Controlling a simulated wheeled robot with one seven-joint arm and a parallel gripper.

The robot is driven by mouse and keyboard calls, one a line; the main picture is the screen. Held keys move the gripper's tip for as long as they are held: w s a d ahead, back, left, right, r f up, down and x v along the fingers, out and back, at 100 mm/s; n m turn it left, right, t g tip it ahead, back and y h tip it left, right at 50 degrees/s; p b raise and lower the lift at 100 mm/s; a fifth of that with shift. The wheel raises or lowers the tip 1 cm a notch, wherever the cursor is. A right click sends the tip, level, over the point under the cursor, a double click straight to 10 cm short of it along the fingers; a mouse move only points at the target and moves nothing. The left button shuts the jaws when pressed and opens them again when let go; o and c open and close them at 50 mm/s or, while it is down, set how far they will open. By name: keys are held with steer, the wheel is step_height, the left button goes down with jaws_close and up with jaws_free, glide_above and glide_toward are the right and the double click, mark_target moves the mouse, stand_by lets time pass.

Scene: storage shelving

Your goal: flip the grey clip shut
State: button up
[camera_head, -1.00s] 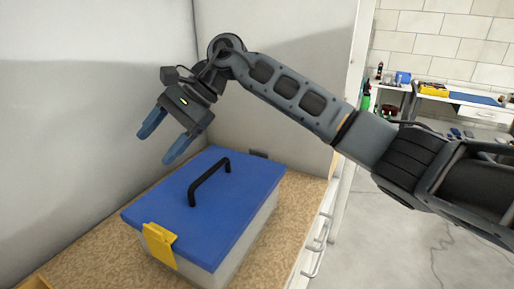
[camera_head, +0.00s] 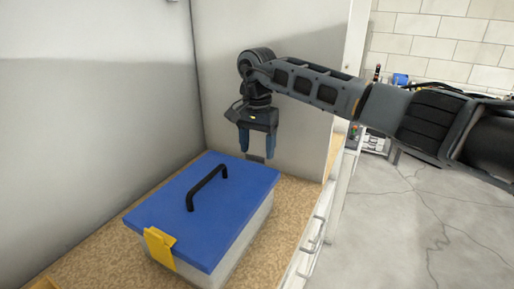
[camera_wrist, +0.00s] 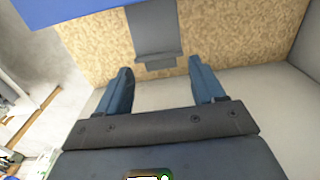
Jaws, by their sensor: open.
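A box with a blue lid (camera_head: 215,195) and pale walls stands on the shelf, lid on. The grey clip (camera_wrist: 154,30) shows in the wrist view as a flat plate with a short lip, sticking out from the lid's edge. In the head view the grey clip (camera_head: 258,159) is at the box's far end, partly hidden by my fingers. My gripper (camera_head: 257,147) points down by that end. Its blue fingers are apart and empty. In the wrist view the clip lies ahead of the gap between the fingertips (camera_wrist: 160,72), with no clear contact.
A yellow clip (camera_head: 160,246) is on the box's near end. A black handle (camera_head: 207,186) rises from the lid. Pale walls stand at the left and behind the box. Speckled shelf surface (camera_head: 289,205) is bare to the right.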

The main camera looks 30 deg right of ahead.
steer(key=shift+f, duration=0.7)
steer(key=c, duration=1.2)
steer(key=shift+r, duration=0.15)
steer(key=shift+s+a+r+t+h+b, duration=0.25)
steer(key=shift+a+r+t+h, duration=0.15)
steer(key=shift+h, duration=0.25)
steer(key=shift+s+a+r+t+h+b, duration=0.15)
steer(key=shift+r+t+h+b, duration=0.15)
steer(key=shift+t+h, duration=0.3)
steer(key=shift+s+a+r+t+h+b, duration=0.25)
steer(key=shift+a+r+t+h+b, duration=0.15)
steer(key=shift+h+b, duration=0.25)
steer(key=shift+s+a+r+t+h+b, duration=0.3)
steer(key=shift+t+h+b, duration=0.1)
steer(key=shift+h+b, duration=0.15)
